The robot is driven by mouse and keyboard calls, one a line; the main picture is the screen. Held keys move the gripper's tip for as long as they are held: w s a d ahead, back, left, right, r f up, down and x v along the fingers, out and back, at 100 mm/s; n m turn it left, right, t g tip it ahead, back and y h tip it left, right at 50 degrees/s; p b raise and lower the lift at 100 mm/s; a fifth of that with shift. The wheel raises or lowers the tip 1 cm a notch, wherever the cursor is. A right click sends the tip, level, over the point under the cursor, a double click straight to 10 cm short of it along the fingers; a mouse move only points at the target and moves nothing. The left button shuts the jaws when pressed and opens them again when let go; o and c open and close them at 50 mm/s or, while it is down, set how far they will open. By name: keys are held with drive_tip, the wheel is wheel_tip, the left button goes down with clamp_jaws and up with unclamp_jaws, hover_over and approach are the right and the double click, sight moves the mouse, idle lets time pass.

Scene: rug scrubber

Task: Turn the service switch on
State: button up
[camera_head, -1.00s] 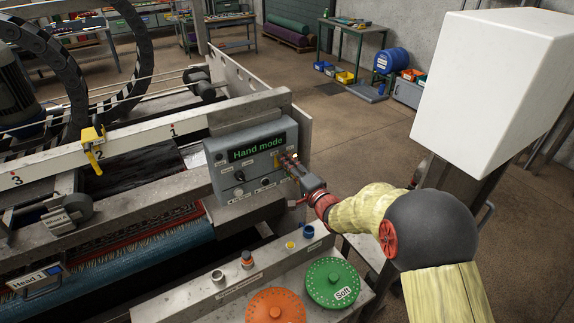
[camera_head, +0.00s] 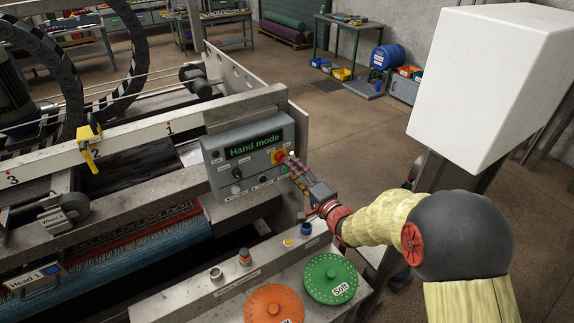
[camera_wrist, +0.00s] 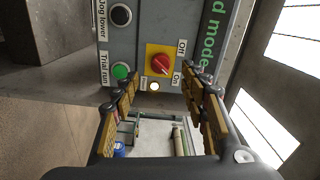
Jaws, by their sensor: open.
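The service switch, a red knob on a yellow plate, shows in the wrist view (camera_wrist: 160,65) with "Off" and "On" labels beside it. Its handle lies aslant and seems to point toward "On". In the head view the switch (camera_head: 279,157) sits at the right of the grey control panel (camera_head: 215,160). A small round lamp beside the switch (camera_wrist: 154,87) looks bright white. My gripper (camera_head: 293,166) is open and empty in front of the panel, apart from the knob. In the wrist view its fingers (camera_wrist: 164,105) stand wide apart below the switch.
A green "Trial run" button (camera_wrist: 121,71) and a black "Jog lower" button (camera_wrist: 121,15) sit close to the switch. The panel's display (camera_head: 254,146) reads "Hand mode". Orange (camera_head: 272,303) and green (camera_head: 330,279) discs lie on the ledge below.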

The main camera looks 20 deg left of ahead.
drive_tip(key=v, duration=0.5)
drive_tip(key=shift+s+d, duration=0.2)
idle(0.3)
